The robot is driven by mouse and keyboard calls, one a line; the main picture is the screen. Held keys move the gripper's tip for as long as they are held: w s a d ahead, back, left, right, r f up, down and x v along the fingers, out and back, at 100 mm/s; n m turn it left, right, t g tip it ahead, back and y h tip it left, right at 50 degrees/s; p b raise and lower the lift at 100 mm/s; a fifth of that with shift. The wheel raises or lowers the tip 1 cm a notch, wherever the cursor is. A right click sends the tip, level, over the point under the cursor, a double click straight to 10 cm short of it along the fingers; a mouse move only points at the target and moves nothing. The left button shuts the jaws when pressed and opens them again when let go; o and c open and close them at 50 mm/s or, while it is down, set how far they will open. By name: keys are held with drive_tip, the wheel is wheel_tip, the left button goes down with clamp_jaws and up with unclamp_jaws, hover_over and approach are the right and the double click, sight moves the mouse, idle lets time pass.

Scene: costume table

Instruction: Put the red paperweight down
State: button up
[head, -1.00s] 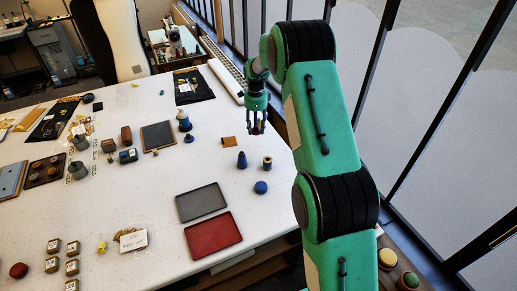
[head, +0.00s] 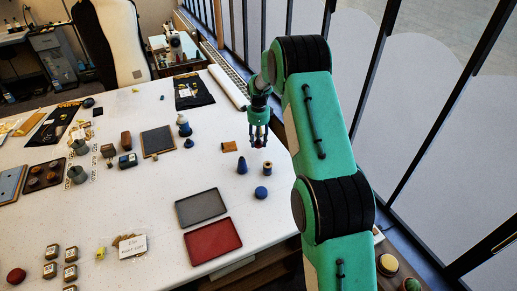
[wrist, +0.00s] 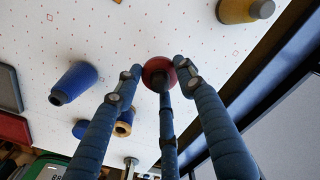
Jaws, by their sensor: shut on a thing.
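The red paperweight (wrist: 154,67) is a small round red thing, seen between the fingertips in the wrist view, partly covered by the dark middle finger. My gripper (wrist: 158,80) is shut on it. In the head view my gripper (head: 259,141) hangs by the table's right edge, just above and left of a blue-and-tan spool (head: 267,168). The paperweight is too small and hidden there to make out well. White dotted tabletop shows beyond it in the wrist view; I cannot tell the exact gap beneath it.
A blue cone (head: 242,163), a blue round piece (head: 261,192) and an orange block (head: 229,146) stand close by. A grey tray (head: 202,207) and a red tray (head: 213,241) lie nearer me. Bare table is left of the cone. Windows line the right side.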

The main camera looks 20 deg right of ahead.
sight(258, 152)
drive_tip(key=shift+f, duration=0.4)
drive_tip(key=shift+f, duration=1.85)
drive_tip(key=shift+f, duration=0.1)
drive_tip(key=o, duration=1.4)
wheel_tip(258, 152, up, 12)
drive_tip(key=shift+r, duration=0.1)
